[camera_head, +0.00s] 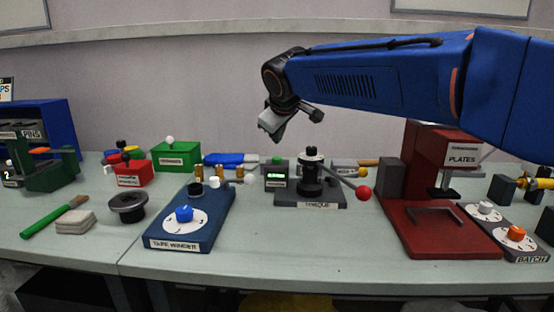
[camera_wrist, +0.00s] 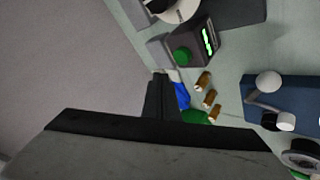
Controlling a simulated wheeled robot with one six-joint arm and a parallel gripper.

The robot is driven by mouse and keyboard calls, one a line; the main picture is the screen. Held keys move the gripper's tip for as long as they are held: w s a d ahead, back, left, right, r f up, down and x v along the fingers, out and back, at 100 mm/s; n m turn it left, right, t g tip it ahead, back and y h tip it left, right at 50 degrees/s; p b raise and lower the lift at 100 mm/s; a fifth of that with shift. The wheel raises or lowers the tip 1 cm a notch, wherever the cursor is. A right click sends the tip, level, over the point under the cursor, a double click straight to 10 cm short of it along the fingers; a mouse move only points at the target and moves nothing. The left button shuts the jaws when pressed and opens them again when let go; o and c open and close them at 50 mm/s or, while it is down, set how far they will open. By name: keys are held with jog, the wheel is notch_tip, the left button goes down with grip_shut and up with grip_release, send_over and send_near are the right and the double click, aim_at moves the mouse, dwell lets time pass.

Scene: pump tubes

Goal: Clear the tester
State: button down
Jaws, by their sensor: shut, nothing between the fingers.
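The tester, whose label seems to read "TORQUE", has a grey base (camera_head: 335,203) on the bench. A black post (camera_head: 311,178) stands on it with a grey collar near the top, and a lever with a red ball (camera_head: 364,193) reaches right. I cannot tell whether a separate part sits in the post. A display box (camera_head: 277,178) with green digits and a green button stands at its left; it also shows at the top of the wrist view (camera_wrist: 188,52). My gripper (camera_head: 270,130) is shut and empty, above and left of the tester, apart from everything.
The blue tape winder (camera_head: 212,232) stands left of the tester, with several small brass-coloured cylinders (camera_wrist: 208,96) behind it. A red plates press (camera_head: 425,225) stands close on the right. The front bench strip is clear.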

jog(key=shift+r, duration=1.05)
